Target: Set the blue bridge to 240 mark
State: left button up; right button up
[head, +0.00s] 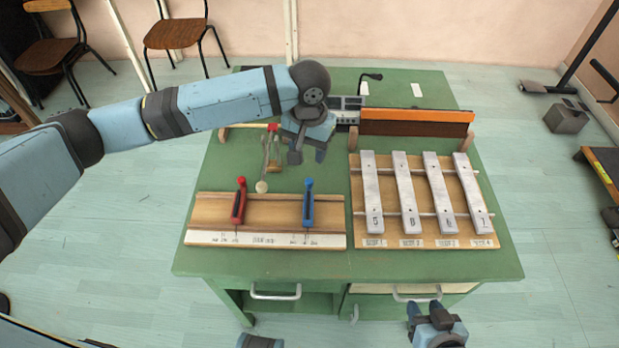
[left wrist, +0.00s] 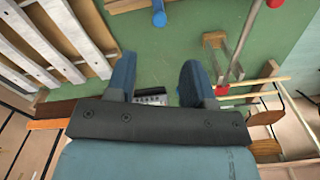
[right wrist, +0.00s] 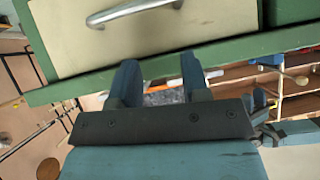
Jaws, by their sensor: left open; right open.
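The blue bridge (head: 308,205) stands upright on the right part of a wooden board (head: 270,212) with a white printed scale strip (head: 205,237) along its front edge. The strip's small marks are too blurred to read. A red bridge (head: 239,203) stands to its left on the same board. My left gripper (head: 307,155) is open and empty above the table, behind the blue bridge and apart from it. In the left wrist view the blue bridge's knob (left wrist: 159,18) shows at the top, beyond the fingers. My right gripper (head: 425,308) is open and empty in front of the table's front edge.
A metal-bar instrument (head: 425,200) lies right of the board. Mallets (head: 262,186) lie on the green table (head: 410,262) behind the board. A long orange-and-brown block (head: 415,122) stands at the back right. Drawer handles (head: 275,294) project from the table's front.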

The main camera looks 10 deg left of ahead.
aim_at(309, 180)
pick_arm(q)
notch_tip(309, 180, down, 10)
jog(key=shift+r+b, duration=0.25)
jog(key=shift+b, duration=0.25)
jog(key=shift+f, duration=0.45)
